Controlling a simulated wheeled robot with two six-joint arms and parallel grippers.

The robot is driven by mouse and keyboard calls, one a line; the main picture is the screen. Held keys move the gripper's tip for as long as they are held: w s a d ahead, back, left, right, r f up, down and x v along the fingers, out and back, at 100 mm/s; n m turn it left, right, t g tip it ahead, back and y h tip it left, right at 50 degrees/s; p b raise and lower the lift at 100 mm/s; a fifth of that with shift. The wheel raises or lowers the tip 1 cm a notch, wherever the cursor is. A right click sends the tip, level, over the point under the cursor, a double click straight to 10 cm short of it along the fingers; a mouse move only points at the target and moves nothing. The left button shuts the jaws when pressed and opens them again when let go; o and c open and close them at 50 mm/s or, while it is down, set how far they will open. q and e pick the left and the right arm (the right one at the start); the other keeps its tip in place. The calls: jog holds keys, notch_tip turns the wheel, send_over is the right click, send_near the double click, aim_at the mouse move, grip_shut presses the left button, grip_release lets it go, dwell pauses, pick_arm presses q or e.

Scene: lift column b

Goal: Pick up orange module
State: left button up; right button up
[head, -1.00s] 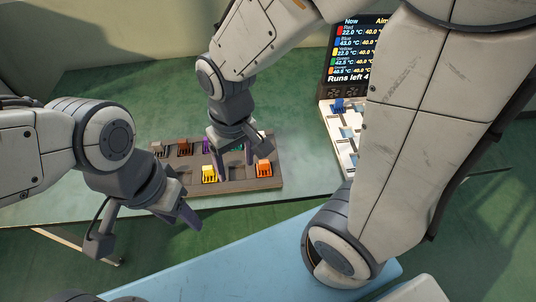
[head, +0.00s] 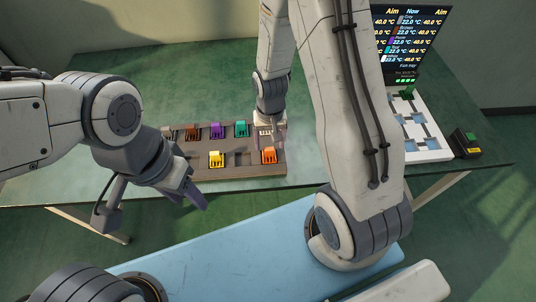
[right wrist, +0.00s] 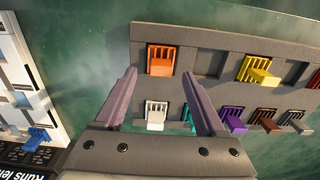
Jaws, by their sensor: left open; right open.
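The orange module (head: 269,155) sits upright in the front right slot of the brown tray (head: 240,171). In the right wrist view the orange module (right wrist: 160,61) lies just beyond the fingertips, between their lines. My right gripper (head: 268,142) is open and empty above the tray's right end. In its wrist view its two fingers (right wrist: 162,76) straddle the white module (right wrist: 156,112), apart from the orange one. My left gripper (head: 153,208) is open and empty, in front of the tray's left end.
The tray also holds yellow (head: 216,159), teal (head: 241,129), purple (head: 217,131) and brown (head: 192,133) modules. A white rack (head: 427,155) with a screen (head: 412,40) behind it stands to the right. A small black box (head: 466,146) is beside it. Green table is clear behind the tray.

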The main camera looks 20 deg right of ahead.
aim_at(269, 148)
jog(key=shift+f, duration=1.8)
grip_shut()
jog(key=shift+r, duration=0.15)
